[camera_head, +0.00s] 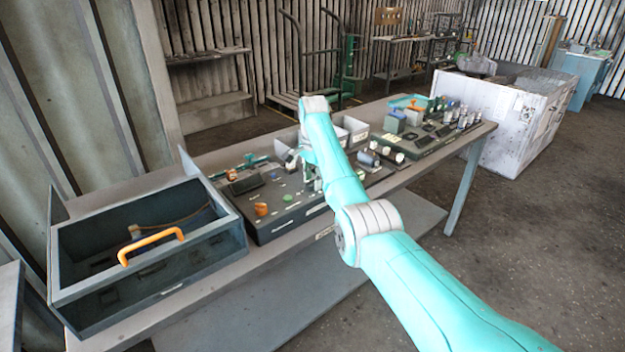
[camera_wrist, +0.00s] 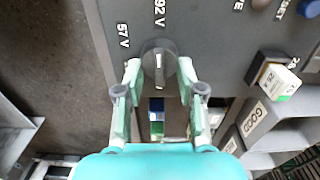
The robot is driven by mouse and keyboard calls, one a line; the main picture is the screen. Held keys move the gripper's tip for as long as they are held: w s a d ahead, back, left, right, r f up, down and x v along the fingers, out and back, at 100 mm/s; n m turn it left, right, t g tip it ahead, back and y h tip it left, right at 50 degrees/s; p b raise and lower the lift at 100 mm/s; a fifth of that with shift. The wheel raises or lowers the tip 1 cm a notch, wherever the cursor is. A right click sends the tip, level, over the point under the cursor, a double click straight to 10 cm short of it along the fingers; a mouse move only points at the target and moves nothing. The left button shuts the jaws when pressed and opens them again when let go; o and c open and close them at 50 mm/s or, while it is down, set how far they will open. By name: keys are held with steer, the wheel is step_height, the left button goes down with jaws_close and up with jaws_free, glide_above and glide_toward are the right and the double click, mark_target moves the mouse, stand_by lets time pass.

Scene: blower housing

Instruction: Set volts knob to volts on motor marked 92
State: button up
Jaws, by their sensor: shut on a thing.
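The volts knob (camera_wrist: 159,62) is a round dark knob with a pale bar across its face, set in a grey panel (camera_wrist: 215,45). Printed beside it are a 57 V label (camera_wrist: 123,35) and a 92 V label (camera_wrist: 160,13). The pale bar lies roughly in line with the 92 V label. My gripper (camera_wrist: 160,68) has its fingers on either side of the knob, shut on it. In the head view my gripper (camera_head: 308,168) is over the dark control panel (camera_head: 285,222), and my arm hides the knob. I cannot read a 92 on any motor.
An open grey box with an orange handle (camera_head: 150,246) stands left of the panel. A grey cylinder (camera_head: 368,158) lies right of my arm. In the wrist view are a small block with a white label (camera_wrist: 280,82) and a tray marked GOOD (camera_wrist: 253,118).

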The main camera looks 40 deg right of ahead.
mark_target(313, 179)
steer(key=shift+m, duration=0.4)
steer(key=o, duration=1.1)
steer(key=shift+o, duration=0.2)
steer(key=shift+r, duration=0.15)
step_height(313, 179, up, 7)
steer(key=shift+r, duration=0.1)
